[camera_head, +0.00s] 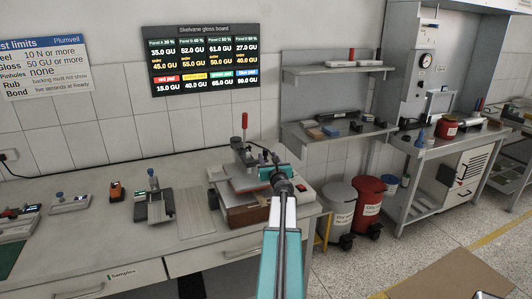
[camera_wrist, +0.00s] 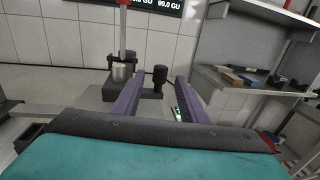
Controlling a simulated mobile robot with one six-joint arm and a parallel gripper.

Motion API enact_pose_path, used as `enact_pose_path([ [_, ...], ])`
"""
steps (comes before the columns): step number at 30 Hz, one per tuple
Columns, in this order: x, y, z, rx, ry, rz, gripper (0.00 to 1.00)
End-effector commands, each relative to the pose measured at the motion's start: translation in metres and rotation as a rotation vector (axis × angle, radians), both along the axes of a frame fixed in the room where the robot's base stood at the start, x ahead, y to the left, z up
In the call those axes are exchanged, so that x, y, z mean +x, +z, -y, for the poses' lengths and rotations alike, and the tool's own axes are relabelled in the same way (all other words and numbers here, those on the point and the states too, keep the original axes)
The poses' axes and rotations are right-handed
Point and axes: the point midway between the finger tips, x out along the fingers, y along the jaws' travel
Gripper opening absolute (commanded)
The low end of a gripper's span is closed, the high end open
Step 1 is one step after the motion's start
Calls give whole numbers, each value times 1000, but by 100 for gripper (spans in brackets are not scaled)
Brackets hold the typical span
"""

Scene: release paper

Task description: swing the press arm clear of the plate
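The press (camera_head: 243,150), a grey device with a red-topped upright lever, stands at the back of a stacked base with a pale plate (camera_head: 245,182) on top. In the wrist view the red-handled lever (camera_wrist: 123,35) rises from a metal cylinder at the left. A black knob (camera_wrist: 160,76) stands upright between and beyond my fingertips; I cannot tell whether it belongs to the press arm. My gripper (camera_wrist: 159,78) is open, with its two purple fingers apart and nothing held. In the head view my gripper (camera_head: 264,158) is over the press base and hides part of it.
A small clamp-like device (camera_head: 153,200) and a flat grey board (camera_head: 196,213) lie left of the press on the bench. Wall shelves (camera_head: 335,69) stand at the right. A grey bin (camera_head: 340,205) and a red bin (camera_head: 368,200) stand on the floor.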

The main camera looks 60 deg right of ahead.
Motion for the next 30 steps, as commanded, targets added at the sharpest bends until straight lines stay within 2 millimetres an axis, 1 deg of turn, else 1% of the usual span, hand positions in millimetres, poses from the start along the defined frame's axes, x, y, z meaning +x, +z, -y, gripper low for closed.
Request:
enact_pose_path([
  [3, 8, 1, 9, 1, 0, 1, 39],
  [16, 31, 1, 34, 0, -1, 0, 39],
  [22, 36, 0, 39, 1, -1, 1, 39],
  [30, 36, 0, 39, 1, -2, 1, 39],
])
